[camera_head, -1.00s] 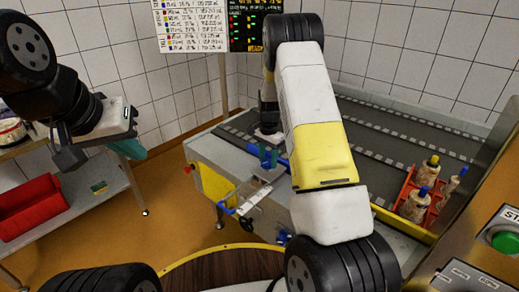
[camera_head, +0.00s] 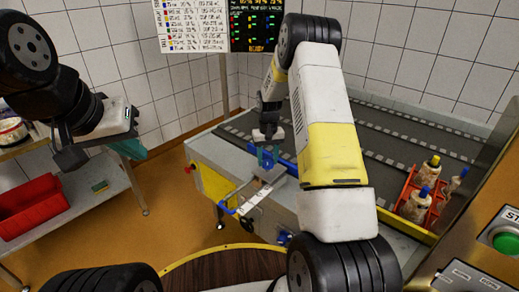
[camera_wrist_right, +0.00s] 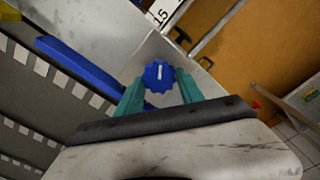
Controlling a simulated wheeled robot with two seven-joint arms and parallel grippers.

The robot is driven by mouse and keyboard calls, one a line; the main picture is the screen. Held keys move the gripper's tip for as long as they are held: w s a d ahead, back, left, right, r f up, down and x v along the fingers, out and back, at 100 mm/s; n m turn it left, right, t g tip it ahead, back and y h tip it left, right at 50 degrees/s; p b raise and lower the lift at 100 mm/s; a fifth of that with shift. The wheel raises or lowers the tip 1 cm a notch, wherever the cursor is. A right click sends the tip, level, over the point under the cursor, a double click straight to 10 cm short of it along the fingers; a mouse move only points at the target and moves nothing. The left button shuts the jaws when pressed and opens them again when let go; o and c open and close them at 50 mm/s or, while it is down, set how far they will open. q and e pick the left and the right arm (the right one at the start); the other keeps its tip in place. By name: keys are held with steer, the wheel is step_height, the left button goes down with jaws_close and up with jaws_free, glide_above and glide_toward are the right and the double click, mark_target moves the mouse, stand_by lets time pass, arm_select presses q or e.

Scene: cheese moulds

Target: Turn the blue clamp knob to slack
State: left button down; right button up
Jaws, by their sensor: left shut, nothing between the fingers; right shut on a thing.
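The blue clamp knob (camera_wrist_right: 158,76) is a scalloped disc with a white mark on its top, in the right wrist view. The mark runs nearly up and down in that picture. The two green fingers of my right gripper (camera_wrist_right: 160,88) stand on either side of the knob and are shut on it. In the head view my right gripper (camera_head: 267,156) points down at the near end of the conveyor, with the knob mostly hidden by its fingers. My left gripper (camera_head: 131,149) is shut and empty, off to the left above the floor and shelf.
A blue bar (camera_wrist_right: 72,67) lies close beside the knob, over the conveyor (camera_head: 400,143). A red crate (camera_head: 408,204) with several bottles stands on the right. A red bin (camera_head: 30,205) sits on the left shelf. A green button (camera_head: 507,243) is at the lower right.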

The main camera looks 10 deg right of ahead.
mark_target(267, 162)
steer(key=n, duration=0.5)
steer(key=shift+a+n, duration=0.1)
steer(key=shift+n, duration=0.2)
steer(key=n, duration=0.5)
steer(key=shift+s, duration=0.1)
steer(key=shift+n, duration=0.3)
steer(key=o, duration=1.4)
steer(key=shift+a, duration=0.1)
steer(key=shift+r, duration=0.1)
step_height(267, 162, up, 8)
steer(key=shift+f, duration=0.2)
